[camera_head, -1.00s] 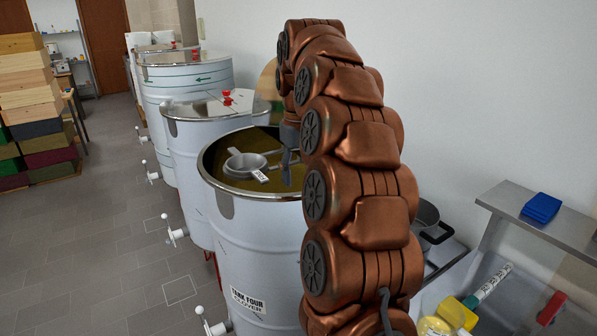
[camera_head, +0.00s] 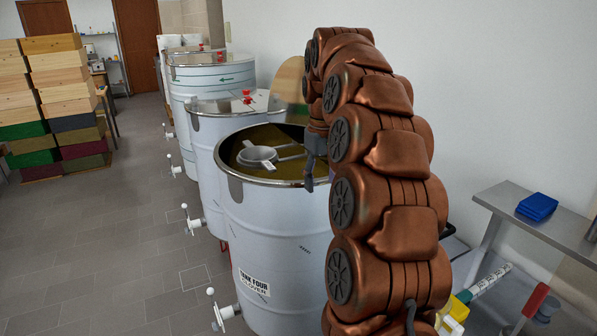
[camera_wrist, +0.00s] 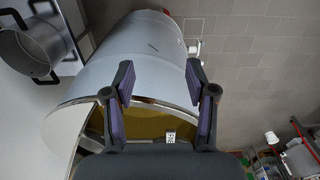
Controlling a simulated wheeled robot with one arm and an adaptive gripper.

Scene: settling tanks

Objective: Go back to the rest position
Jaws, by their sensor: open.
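My gripper (camera_head: 309,178) hangs at the end of my copper-coloured arm, over the right part of the open tank marked TANK FOUR CLOVER (camera_head: 275,240). In the wrist view its two dark fingers with purple pads (camera_wrist: 160,88) stand wide apart with nothing between them. The tank's metal rim and golden contents lie beyond the fingers there. In the head view a round grey fitting with arms (camera_head: 257,156) sits in the tank's opening. My arm hides the tank's right side.
Several lidded tanks (camera_head: 228,125) stand in a row behind. Stacked wooden boxes (camera_head: 65,95) stand at the left. A steel shelf with blue cloths (camera_head: 537,206) is at the right. A pot (camera_wrist: 38,48) shows in the wrist view. The tiled floor at left is clear.

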